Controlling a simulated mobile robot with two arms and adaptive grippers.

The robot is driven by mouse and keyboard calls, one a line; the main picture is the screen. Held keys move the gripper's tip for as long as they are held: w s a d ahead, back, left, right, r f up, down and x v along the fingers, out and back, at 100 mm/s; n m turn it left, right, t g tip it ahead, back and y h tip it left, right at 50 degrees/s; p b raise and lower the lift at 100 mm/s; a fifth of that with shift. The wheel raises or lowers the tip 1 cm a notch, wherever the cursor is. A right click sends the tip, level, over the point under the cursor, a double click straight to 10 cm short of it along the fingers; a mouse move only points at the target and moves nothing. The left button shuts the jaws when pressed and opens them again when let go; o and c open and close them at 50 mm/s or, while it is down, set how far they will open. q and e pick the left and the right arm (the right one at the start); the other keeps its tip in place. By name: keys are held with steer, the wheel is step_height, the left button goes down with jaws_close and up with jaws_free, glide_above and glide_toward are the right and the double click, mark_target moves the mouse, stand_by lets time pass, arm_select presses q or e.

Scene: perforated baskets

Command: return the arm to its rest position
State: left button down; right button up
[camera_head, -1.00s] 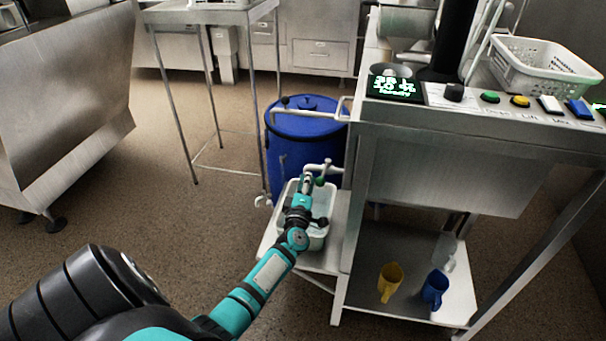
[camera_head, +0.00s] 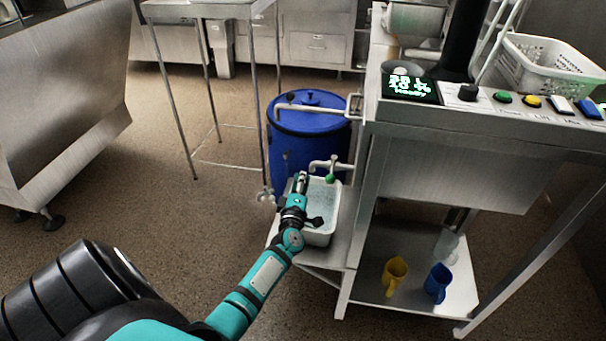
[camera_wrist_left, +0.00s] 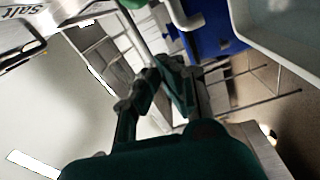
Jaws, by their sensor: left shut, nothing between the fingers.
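My left arm reaches forward from the bottom of the head view. Its gripper (camera_head: 300,180) is shut and empty, over the left edge of a white tub (camera_head: 323,236) that stands on a low metal shelf. The gripper also shows in the left wrist view (camera_wrist_left: 163,72), with the tub's pale wall (camera_wrist_left: 285,45) at the upper right. A tap with a green part (camera_head: 330,178) hangs just right of the gripper, apart from it in the head view. My right gripper is in neither view.
A blue barrel (camera_head: 306,130) stands behind the tub. To the right is a metal machine with a button panel (camera_head: 530,103) and a white perforated basket (camera_head: 548,68). A yellow jug (camera_head: 394,274) and a blue jug (camera_head: 438,283) stand on its lower shelf.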

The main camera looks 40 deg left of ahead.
arm_select(q)
steer(key=d+v, duration=0.1)
steer(key=v, duration=0.6)
steer(key=shift+d+r+p, duration=0.2)
steer(key=shift+d+p, duration=0.1)
steer(key=shift+d, duration=0.1)
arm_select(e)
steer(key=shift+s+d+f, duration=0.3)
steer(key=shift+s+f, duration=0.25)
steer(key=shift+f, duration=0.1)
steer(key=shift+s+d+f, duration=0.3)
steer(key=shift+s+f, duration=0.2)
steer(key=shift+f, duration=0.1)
arm_select(q)
steer(key=shift+w+f, duration=0.1)
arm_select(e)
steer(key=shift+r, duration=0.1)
